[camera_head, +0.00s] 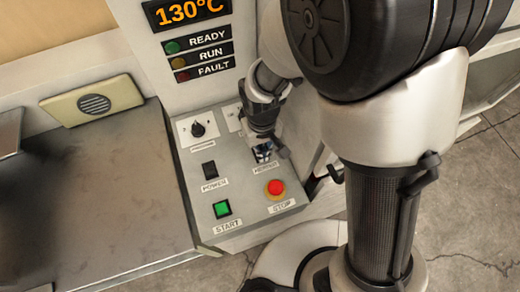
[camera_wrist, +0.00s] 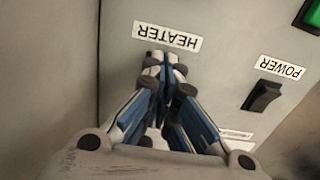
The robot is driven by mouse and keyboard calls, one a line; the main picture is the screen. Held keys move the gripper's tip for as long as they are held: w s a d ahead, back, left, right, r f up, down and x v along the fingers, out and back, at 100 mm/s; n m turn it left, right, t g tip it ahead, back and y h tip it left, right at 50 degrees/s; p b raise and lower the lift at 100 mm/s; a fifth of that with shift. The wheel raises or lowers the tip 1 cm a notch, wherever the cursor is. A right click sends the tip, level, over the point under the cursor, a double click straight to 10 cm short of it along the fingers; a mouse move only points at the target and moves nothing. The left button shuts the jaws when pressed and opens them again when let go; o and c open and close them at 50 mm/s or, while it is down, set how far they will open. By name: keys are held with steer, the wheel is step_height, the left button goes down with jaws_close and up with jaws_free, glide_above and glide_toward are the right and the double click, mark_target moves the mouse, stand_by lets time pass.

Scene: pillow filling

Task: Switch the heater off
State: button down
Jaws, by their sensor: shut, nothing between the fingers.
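The heater switch itself is hidden behind my gripper in both views. Its HEATER label (camera_wrist: 167,37) shows upside down in the wrist view, just beyond my fingertips; it also shows in the head view (camera_head: 266,168). My gripper (camera_wrist: 163,60) is shut and empty, with its blue-sided fingers together over the spot by that label. In the head view my gripper (camera_head: 263,152) reaches down onto the right side of the sloped control panel (camera_head: 240,190). I cannot tell whether the fingertips touch the switch.
The black POWER rocker (camera_head: 209,170) lies left of my gripper in the head view. The green START button (camera_head: 222,209) and red STOP button (camera_head: 275,187) sit nearer. A black knob (camera_head: 197,129) is at upper left. The display (camera_head: 180,12) above reads 130°C.

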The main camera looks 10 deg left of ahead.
step_height(320, 180, up, 7)
steer(key=p, duration=0.5)
steer(key=shift+p, duration=0.4)
steer(key=shift+f, duration=0.1)
stand_by(0.4)
